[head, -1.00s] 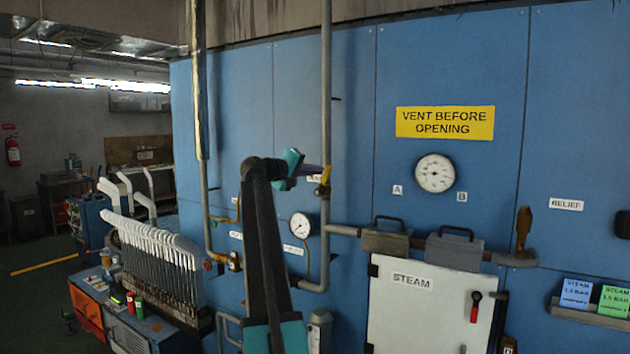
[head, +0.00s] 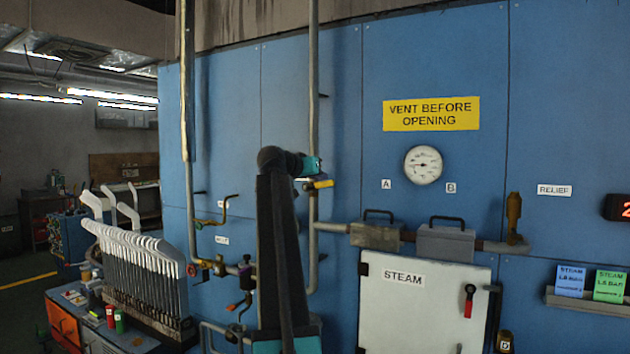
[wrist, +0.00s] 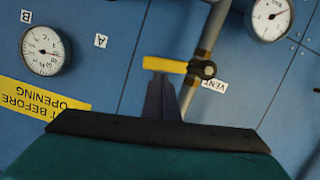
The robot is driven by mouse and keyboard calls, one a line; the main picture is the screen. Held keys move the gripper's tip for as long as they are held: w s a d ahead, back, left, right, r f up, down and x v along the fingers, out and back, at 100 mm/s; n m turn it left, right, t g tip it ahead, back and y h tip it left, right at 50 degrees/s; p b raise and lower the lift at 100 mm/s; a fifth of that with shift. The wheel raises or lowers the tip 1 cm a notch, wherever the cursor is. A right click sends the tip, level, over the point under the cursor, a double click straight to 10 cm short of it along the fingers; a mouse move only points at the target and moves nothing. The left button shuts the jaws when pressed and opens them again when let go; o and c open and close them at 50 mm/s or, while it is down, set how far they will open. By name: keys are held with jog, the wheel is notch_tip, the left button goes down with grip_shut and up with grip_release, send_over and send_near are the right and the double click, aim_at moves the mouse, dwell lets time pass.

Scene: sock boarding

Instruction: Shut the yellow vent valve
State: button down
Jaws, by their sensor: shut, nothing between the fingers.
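The yellow vent valve lever (head: 321,184) is on the grey vertical pipe on the blue wall and sticks out to the right, across the pipe. In the wrist view, which is turned upside down, the lever (wrist: 165,65) reaches left from its dark pivot beside the VENT label (wrist: 214,86). My gripper (wrist: 162,82) is shut and empty, its fingertips right at the lever's upper side. I cannot tell whether they touch it. In the head view my gripper (head: 317,176) is just above the lever, and my arm hides part of the pipework.
Pipework with boxes (head: 445,243) runs right of the valve above the white STEAM door (head: 425,300). A round gauge (head: 423,165) is on the wall. A rack of white sock forms (head: 140,270) and lower-left pipes with valves flank my arm.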

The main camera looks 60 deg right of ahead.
jog(key=shift+s+f+m+t+b, duration=0.35)
jog(key=shift+f+m+b, duration=0.2)
jog(key=shift+f, duration=0.25)
jog(key=shift+s+f, duration=0.1)
jog(key=shift+s, duration=0.05)
jog(key=a+r, duration=0.6)
jog(key=a, duration=0.3)
jog(key=shift+s+a+r, duration=0.3)
jog(key=shift+a+r, duration=0.05)
jog(key=shift+r, duration=0.05)
jog(key=shift+w, duration=0.1)
dwell(0.6)
